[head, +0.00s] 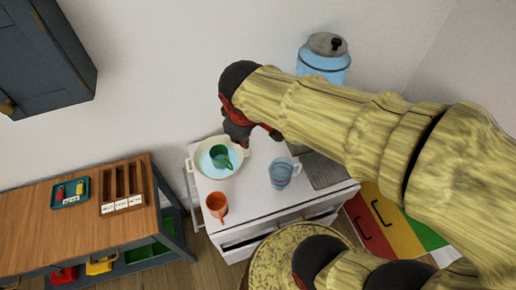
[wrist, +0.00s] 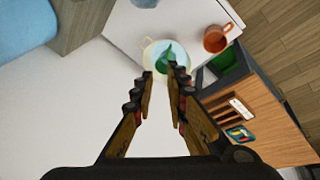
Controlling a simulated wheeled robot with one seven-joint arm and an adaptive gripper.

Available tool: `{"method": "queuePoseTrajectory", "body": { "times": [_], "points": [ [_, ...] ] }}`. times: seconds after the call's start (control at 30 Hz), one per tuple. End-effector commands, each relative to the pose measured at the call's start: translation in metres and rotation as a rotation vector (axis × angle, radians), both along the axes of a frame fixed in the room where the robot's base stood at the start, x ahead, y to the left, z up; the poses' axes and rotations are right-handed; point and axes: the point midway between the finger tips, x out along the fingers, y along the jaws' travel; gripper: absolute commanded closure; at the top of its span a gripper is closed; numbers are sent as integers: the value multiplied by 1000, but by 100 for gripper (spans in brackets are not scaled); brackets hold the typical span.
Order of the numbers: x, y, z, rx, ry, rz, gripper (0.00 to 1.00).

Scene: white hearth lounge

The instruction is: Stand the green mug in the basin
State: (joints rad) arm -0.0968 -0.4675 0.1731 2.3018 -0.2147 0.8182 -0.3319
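The green mug (head: 221,155) is inside the cream basin (head: 202,171), which has two side handles and stands on a white cabinet top. The mug looks roughly upright, with its handle toward the lower right. In the wrist view the green mug (wrist: 166,55) shows beyond my fingertips, within the basin (wrist: 150,52), partly hidden by the fingers. My gripper (wrist: 161,78) has its two fingers apart with nothing between them. In the head view my gripper (head: 238,138) is above the basin's right rim, partly hidden by my arm.
An orange mug (head: 217,205) stands in front of the basin on the white top (head: 252,192). A clear blue pitcher (head: 281,172) stands to the right. A blue lidded canister (head: 324,60) is at the back. A wooden bench (head: 75,225) with trays is at left.

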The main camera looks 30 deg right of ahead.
Motion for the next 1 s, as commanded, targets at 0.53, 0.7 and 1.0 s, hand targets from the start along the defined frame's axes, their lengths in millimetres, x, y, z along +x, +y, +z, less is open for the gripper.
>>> {"method": "queuePoseTrajectory", "body": {
  "times": [0.53, 0.7, 1.0],
  "points": [
    [-88, 8, 48, 344, -183, -478, 85],
    [-88, 8, 48, 343, -182, -478, 85],
    [-88, 8, 24, 343, -182, -476, 85]
  ]
}}
